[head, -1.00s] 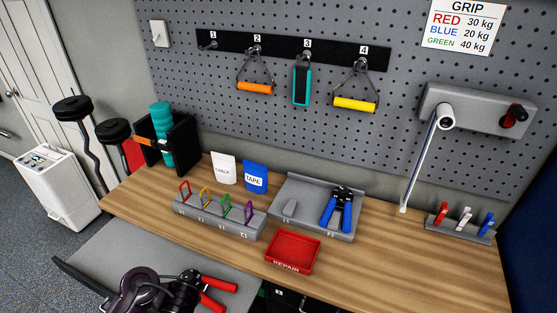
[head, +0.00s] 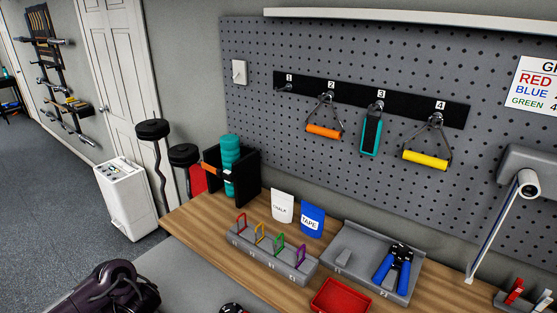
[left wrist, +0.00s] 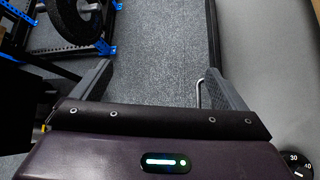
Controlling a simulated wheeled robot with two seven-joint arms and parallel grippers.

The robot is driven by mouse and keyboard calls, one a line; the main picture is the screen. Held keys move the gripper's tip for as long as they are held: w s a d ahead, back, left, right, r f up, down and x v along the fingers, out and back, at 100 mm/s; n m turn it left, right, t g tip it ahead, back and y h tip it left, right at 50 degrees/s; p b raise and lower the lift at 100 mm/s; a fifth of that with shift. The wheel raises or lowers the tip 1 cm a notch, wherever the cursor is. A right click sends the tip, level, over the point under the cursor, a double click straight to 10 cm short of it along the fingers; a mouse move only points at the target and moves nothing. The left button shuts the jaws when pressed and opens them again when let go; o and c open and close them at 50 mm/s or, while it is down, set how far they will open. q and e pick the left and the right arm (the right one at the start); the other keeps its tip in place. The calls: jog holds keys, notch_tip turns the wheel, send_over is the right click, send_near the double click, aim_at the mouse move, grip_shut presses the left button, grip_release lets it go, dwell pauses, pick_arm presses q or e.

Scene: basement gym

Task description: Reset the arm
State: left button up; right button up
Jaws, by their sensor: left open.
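My left arm (head: 110,290) shows at the bottom left of the head view, over the edge of a grey padded surface; its fingertips cannot be made out there. A black dial tool (head: 232,308) is cut off at the bottom of the head view. A dial with numbers (left wrist: 298,165) also shows at the lower right of the left wrist view, apart from the fingers. My right gripper is not in view.
The grey padded surface (head: 190,285) lies before the wooden bench (head: 185,222). The bench bears a grey slotted rack (head: 262,258), a grey tray (head: 345,235) with blue-handled pliers (head: 393,265), and a red bin (head: 342,297). A weight plate (left wrist: 75,20) on a rack is near the left finger.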

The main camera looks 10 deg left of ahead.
pick_arm(q)
jog(key=s+a+f+n+g+h, duration=0.2)
jog(key=s+a+f+n, duration=0.35)
jog(key=f, duration=0.35)
jog(key=s+a+f+n+g+h, duration=0.1)
jog(key=s+a+f+n+h, duration=0.1)
jog(key=s+a+f+n, duration=0.5)
jog(key=s+a+n+t+y, duration=0.25)
jog(key=s+a, duration=0.25)
jog(key=a, duration=0.5)
jog(key=s+a+n+t+y, duration=0.1)
jog(key=s+a+n, duration=0.3)
jog(key=a, duration=0.6)
jog(key=s+d+f+n+g+h, duration=0.1)
jog(key=s+d+f+h, duration=0.15)
jog(key=d+f, duration=0.95)
jog(key=s+d+f+h, duration=0.2)
jog(key=s+d+f, duration=0.2)
jog(key=d+f, duration=0.85)
jog(key=s+d+f+n+h, duration=0.1)
jog(key=d+f+h, duration=0.1)
jog(key=d, duration=1.5)
jog(key=s+d+f+n+h, duration=0.1)
jog(key=d+h, duration=0.2)
jog(key=d, duration=1.5)
notch_tip(320, 180, down, 14)
jog(key=d+b, duration=0.1)
jog(key=b, duration=1.3)
jog(key=shift+w+f, duration=0.15)
jog(key=shift+f, duration=0.05)
